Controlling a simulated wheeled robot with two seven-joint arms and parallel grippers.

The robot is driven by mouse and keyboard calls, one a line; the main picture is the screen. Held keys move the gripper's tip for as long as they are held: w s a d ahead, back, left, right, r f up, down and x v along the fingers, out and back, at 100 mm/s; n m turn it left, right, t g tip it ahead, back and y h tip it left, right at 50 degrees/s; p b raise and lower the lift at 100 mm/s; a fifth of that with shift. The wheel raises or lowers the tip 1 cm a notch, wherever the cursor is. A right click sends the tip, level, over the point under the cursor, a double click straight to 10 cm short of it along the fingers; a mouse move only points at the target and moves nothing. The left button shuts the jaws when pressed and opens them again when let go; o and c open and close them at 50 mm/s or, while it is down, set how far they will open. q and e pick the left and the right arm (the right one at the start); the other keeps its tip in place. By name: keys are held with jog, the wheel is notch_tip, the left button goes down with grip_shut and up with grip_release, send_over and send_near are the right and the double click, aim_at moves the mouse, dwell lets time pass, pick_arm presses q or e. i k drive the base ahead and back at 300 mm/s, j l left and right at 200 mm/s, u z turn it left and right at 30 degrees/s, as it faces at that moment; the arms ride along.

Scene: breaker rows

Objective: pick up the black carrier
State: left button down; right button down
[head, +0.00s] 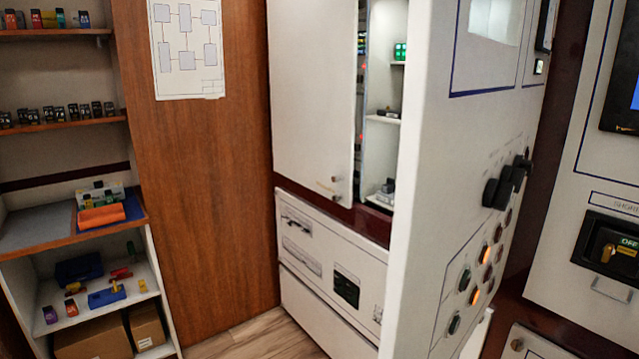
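I cannot tell which item is the black carrier. Several small black blocks (55,114) stand in a row on the second shelf of the left rack. A small dark item (388,113) lies on a shelf inside the partly open white cabinet, and a grey-and-dark item (387,188) sits lower in it. They are too small to identify. Neither of my grippers is in view.
A white panel door (440,180) with knobs and lit buttons stands swung out at the centre right, hiding part of the cabinet. Bare wooden floor (262,338) shows at the bottom.

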aim_at(389, 188)
jog(key=u, duration=0.45)
jog(key=i+j+u, duration=0.1)
jog(key=u, duration=0.85)
jog(key=i+u, duration=0.1)
jog(key=u, duration=0.8)
jog(key=i+l+u, duration=0.1)
jog(key=u, duration=0.85)
jog(key=l+u, duration=0.15)
jog(key=u, duration=0.3)
jog(key=l, duration=1.45)
jog(key=i+l+z, duration=0.1)
jog(key=l, duration=1.35)
jog(key=l+z, duration=0.3)
jog(key=z, duration=0.15)
jog(key=i+l+z, duration=0.1)
jog(key=l+z, duration=0.15)
jog(key=z, duration=0.6)
jog(key=l+z, duration=0.1)
jog(key=z, duration=0.35)
jog(key=i+z, duration=0.1)
jog(key=z, duration=0.35)
jog(key=l+z, duration=0.1)
jog(key=z, duration=0.8)
jog(key=i+j, duration=0.05)
